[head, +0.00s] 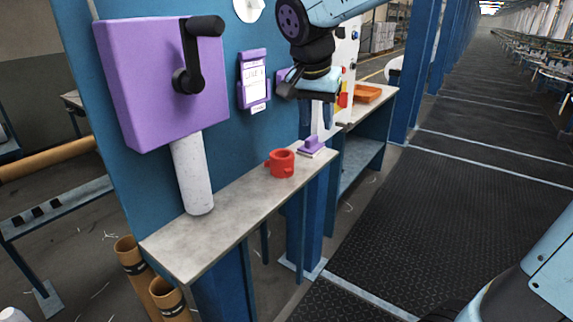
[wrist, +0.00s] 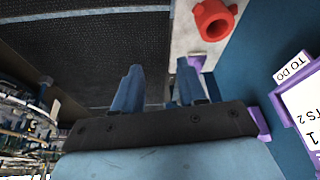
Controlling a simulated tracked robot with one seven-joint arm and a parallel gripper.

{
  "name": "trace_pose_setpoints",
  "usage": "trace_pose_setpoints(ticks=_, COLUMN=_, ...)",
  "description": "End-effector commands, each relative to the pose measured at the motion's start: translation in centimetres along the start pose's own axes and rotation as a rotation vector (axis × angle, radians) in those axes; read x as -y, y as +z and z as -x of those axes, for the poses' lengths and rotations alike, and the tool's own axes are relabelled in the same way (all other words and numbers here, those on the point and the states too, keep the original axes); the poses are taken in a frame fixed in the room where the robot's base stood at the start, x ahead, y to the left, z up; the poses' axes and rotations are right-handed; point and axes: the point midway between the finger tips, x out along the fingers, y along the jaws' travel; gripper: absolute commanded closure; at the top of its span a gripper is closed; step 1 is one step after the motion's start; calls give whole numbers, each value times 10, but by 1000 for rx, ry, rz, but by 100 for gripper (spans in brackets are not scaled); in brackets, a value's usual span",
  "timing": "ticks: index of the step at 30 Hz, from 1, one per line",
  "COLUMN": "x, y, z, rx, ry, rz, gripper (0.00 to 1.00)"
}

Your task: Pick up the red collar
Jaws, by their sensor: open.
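The red collar (head: 280,162) is a short ring with a hollow centre and small side lugs. It sits on the narrow grey shelf (head: 225,205) in the head view. In the wrist view the collar (wrist: 214,20) shows at the top, beyond the fingers and to their right. My gripper (head: 318,108) is above the shelf, to the right of the collar in the head view. In the wrist view its two blue fingers (wrist: 159,82) are apart with nothing between them.
A purple-handled brush (head: 312,146) lies beside the collar. A purple box with a black crank (head: 160,80) and a white cylinder (head: 192,172) stand left. A purple label holder (head: 254,80) hangs on the blue panel. An orange tray (head: 367,93) is on a shelf behind. Dark floor lies right.

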Motion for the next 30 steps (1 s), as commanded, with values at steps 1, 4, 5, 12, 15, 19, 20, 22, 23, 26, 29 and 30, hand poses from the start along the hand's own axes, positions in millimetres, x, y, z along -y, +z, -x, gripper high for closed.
trace_pose_setpoints(ticks=1, x=20, y=0, z=-3, rx=-2, ry=15, rz=-16, gripper=59)
trace_pose_setpoints(ticks=4, x=50, y=0, z=-7, rx=-16, ry=38, rz=-72, gripper=59)
trace_pose_setpoints(ticks=5, x=58, y=1, z=-8, rx=-21, ry=44, rz=-86, gripper=59)
trace_pose_setpoints(ticks=12, x=93, y=4, z=-13, rx=-47, ry=67, rz=-158, gripper=59)
trace_pose_setpoints(ticks=15, x=96, y=4, z=-20, rx=-49, ry=70, rz=-167, gripper=59)
trace_pose_setpoints(ticks=19, x=94, y=4, z=-39, rx=-48, ry=71, rz=-166, gripper=59)
trace_pose_setpoints(ticks=20, x=94, y=4, z=-44, rx=-48, ry=72, rz=-166, gripper=59)
trace_pose_setpoints(ticks=22, x=93, y=3, z=-56, rx=-49, ry=72, rz=-167, gripper=59)
trace_pose_setpoints(ticks=23, x=92, y=3, z=-62, rx=-49, ry=72, rz=-166, gripper=59)
trace_pose_setpoints(ticks=26, x=92, y=2, z=-78, rx=-49, ry=70, rz=-166, gripper=59)
trace_pose_setpoints(ticks=29, x=90, y=1, z=-90, rx=-48, ry=70, rz=-167, gripper=59)
trace_pose_setpoints(ticks=30, x=90, y=1, z=-93, rx=-49, ry=69, rz=-167, gripper=59)
